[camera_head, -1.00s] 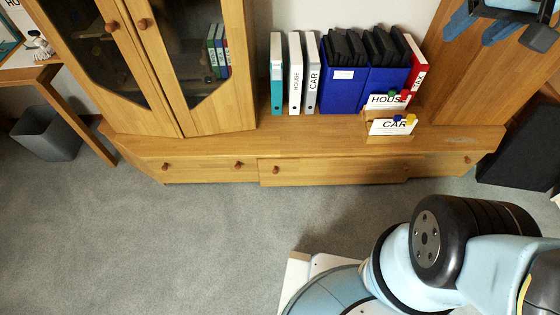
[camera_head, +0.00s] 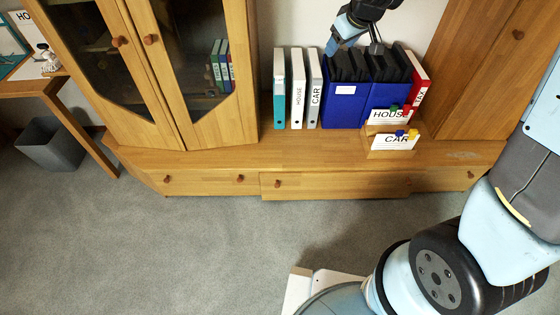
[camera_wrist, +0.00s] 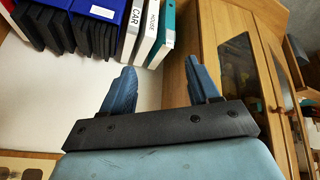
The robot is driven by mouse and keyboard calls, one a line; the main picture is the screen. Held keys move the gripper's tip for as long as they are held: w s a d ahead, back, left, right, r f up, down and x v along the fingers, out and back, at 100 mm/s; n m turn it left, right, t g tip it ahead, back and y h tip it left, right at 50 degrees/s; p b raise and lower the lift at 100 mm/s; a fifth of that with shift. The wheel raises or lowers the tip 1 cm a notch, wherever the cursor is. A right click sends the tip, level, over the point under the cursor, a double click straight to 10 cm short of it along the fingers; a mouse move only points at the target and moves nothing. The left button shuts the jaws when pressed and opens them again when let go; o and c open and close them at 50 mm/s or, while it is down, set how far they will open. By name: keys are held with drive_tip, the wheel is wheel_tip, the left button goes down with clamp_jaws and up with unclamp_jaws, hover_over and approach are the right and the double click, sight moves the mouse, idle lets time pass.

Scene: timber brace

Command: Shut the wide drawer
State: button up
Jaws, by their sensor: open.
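The wide drawer (camera_head: 335,186) appears to be the middle front in the low wooden cabinet. It has one round knob visible near its left end and seems to stand slightly forward of the fronts beside it. My gripper (camera_head: 352,46) is high at the top of the head view, above and behind the drawer, near the black files in the blue boxes. Its two blue fingers are spread with nothing between them in the wrist view (camera_wrist: 160,82). The drawer cannot be made out in the wrist view.
Binders (camera_head: 297,90) and blue file boxes (camera_head: 343,103) stand on the cabinet top, with a card holder (camera_head: 388,153) in front. A glass-doored cabinet (camera_head: 190,75) rises at the left. The grey carpet (camera_head: 200,250) before the drawers is clear.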

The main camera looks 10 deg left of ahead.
drive_tip(key=w+a+f+n, duration=0.1)
drive_tip(key=a+f+n, duration=0.1)
drive_tip(key=a+f, duration=0.55)
drive_tip(key=w+a+f+n+t+h, duration=0.1)
drive_tip(key=a+f+n, duration=0.25)
drive_tip(key=f, duration=0.75)
drive_tip(key=w+a+f+n, duration=0.1)
drive_tip(key=a+f+n, duration=0.1)
drive_tip(key=a+f, duration=0.65)
drive_tip(key=s+a+f+n+t+h, duration=0.1)
drive_tip(key=s+f+n, duration=0.2)
drive_tip(key=f, duration=0.6)
drive_tip(key=s+a+f+n+t, duration=0.1)
drive_tip(key=s+f+n, duration=0.1)
drive_tip(key=f, duration=0.8)
drive_tip(key=n+t+y, duration=0.4)
drive_tip(key=n, duration=1.1)
approach(278, 187)
drive_tip(key=x, duration=0.9)
drive_tip(key=shift+w+a+f, duration=0.1)
drive_tip(key=shift+w+a, duration=0.1)
drive_tip(key=shift+w, duration=0.15)
clamp_jaws()
